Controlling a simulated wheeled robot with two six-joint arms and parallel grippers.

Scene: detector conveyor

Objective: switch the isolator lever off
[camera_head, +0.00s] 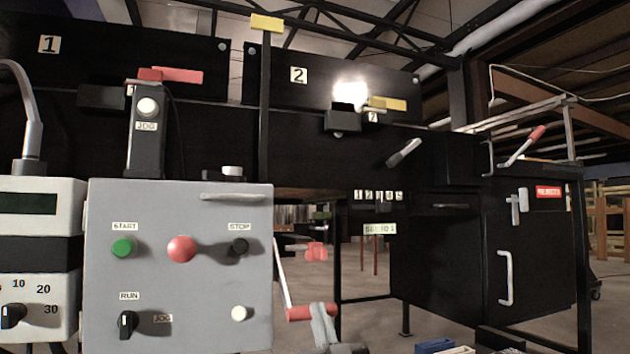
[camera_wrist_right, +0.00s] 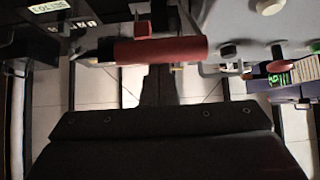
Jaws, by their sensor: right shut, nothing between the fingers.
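The lever that best fits the isolator has a pale rod with a red grip (camera_head: 301,313). It hangs down along the right side of the grey control box (camera_head: 218,220). My right gripper (camera_head: 320,312) is at the right end of that grip, low in the head view. In the right wrist view the red grip (camera_wrist_right: 160,50) lies crosswise at the tips of my dark fingers (camera_wrist_right: 160,85). The fingers are shut with nothing between them. Whether they touch the grip cannot be told. My left gripper is not in view.
The box face carries a green start button (camera_head: 122,248), a red button (camera_head: 182,249) and a black stop button (camera_head: 239,247). A black cabinet (camera_head: 440,240) stands to the right, with open floor between.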

